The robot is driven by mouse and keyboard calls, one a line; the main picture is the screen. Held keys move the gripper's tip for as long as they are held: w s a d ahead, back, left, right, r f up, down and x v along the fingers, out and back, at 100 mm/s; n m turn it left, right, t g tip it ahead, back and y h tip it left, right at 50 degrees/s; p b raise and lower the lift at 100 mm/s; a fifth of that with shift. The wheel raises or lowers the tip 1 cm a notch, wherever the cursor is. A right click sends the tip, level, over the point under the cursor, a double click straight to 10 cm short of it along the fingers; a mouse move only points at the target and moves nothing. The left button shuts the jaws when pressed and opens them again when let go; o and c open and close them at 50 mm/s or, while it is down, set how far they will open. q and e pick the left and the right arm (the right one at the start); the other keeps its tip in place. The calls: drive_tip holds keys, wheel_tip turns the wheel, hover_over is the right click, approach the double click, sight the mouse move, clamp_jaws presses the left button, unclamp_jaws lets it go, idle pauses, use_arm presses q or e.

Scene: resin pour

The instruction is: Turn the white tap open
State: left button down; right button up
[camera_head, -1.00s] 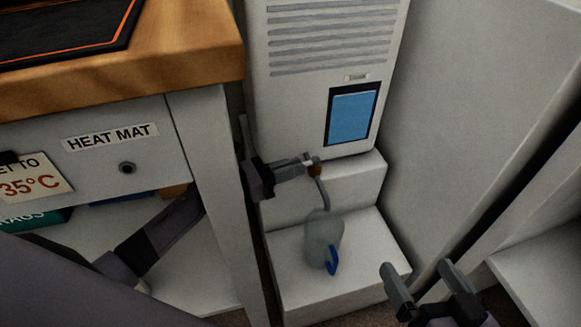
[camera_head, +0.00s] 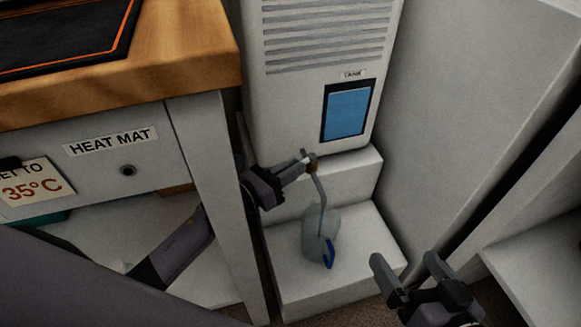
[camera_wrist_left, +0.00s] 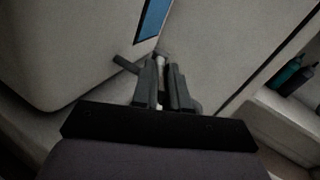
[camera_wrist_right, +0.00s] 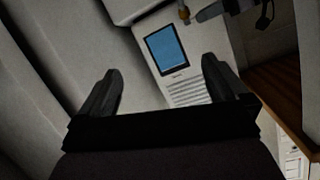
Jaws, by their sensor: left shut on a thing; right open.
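The white tap (camera_head: 304,154) is a small pale lever beside a brown fitting (camera_head: 313,161) low on the front of the white tank unit (camera_head: 300,110). My left gripper (camera_head: 297,165) reaches it from the left and is shut on it. In the left wrist view the fingers (camera_wrist_left: 165,75) are close together with a pale bit between them; they hide most of the tap. A grey tube (camera_head: 319,188) runs down from the fitting to a translucent jug (camera_head: 314,230) with a blue handle (camera_head: 329,254). My right gripper (camera_head: 405,265) is open and empty, right of the jug.
The jug stands on a white step (camera_head: 357,262) under the tank. A wooden-topped bench (camera_head: 190,60) with a white leg (camera_head: 213,170) is close on the left, beside my left arm. A tall white panel (camera_head: 470,100) bounds the right side.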

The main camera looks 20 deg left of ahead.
use_arm(q)
drive_tip(key=c, duration=1.1)
unclamp_jaws()
drive_tip(key=shift+c, duration=0.2)
drive_tip(key=p+v, duration=0.1)
drive_tip(key=v, duration=0.6)
